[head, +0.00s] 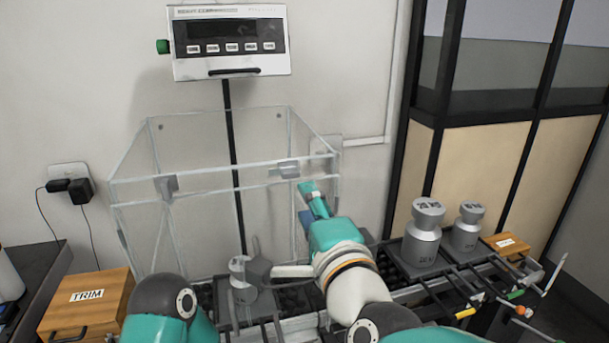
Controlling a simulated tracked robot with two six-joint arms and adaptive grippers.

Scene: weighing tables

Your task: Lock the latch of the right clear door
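A clear box (113,184) with transparent walls stands against the wall. A grey fitting (289,170) sits on the right part of its front upper rail, and a similar one (166,186) sits on the left part. I cannot tell whether the right one is the latch or how it is set. My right gripper (309,198), with teal fingers, points up at the box's right front, just below and right of the right fitting. I see no clear contact, and its finger gap is not clear.
A scale display (228,42) hangs above the box on a black post. A metal weight (242,284) stands low inside the box. Two larger weights (422,240) (467,229) stand at right. A wooden TRIM box (85,305) is at left. A black-framed partition (478,165) stands right.

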